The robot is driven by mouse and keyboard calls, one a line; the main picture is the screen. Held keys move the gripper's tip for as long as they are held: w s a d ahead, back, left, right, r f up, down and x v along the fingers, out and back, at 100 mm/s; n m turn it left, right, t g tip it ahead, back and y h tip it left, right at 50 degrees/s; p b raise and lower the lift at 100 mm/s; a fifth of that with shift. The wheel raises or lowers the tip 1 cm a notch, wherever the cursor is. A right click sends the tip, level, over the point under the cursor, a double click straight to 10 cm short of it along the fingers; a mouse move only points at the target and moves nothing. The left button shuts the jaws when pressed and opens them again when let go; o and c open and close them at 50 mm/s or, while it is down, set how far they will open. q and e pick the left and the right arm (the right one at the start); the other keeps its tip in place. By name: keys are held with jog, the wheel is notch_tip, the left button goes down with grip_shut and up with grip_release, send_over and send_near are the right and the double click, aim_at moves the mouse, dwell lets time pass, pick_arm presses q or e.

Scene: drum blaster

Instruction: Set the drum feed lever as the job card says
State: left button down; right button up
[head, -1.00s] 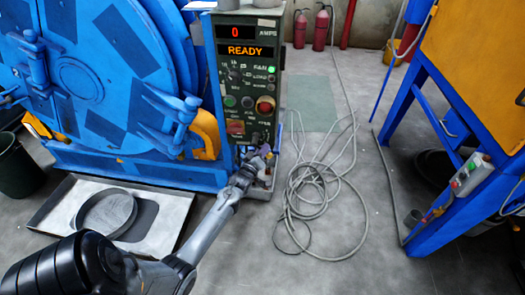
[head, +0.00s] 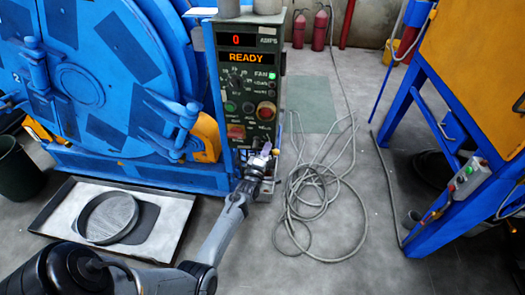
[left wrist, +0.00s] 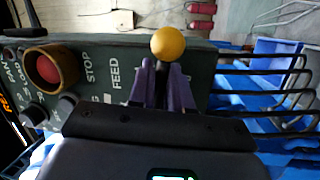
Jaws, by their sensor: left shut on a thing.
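The drum feed lever has a yellow ball knob (left wrist: 168,43), seen clearly in the left wrist view beside the word FEED on the green control panel (left wrist: 95,90). My left gripper (left wrist: 160,85) is shut on the lever just below the knob, with a purple finger on either side of the stem. In the head view my left gripper (head: 264,154) is at the lower right of the control panel (head: 250,90), and hides most of the lever. The panel's displays read 0 AMPS and READY. No readable job card shows. My right gripper is not in view.
The red STOP button (left wrist: 50,69) is close to my left gripper. The blue drum machine (head: 95,75) stands left of the panel, with a metal tray (head: 165,230) on the floor. Coiled cable (head: 325,205) lies to the right, near a blue stand (head: 425,170).

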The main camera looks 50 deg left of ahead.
pick_arm(q)
jog(key=shift+r+n, duration=0.2)
jog(key=shift+n, duration=0.2)
jog(key=c, duration=1.2)
grip_release()
jog(key=shift+p+v, duration=2.65)
jog(key=shift+v, duration=2.75)
jog(key=shift+f, duration=0.1)
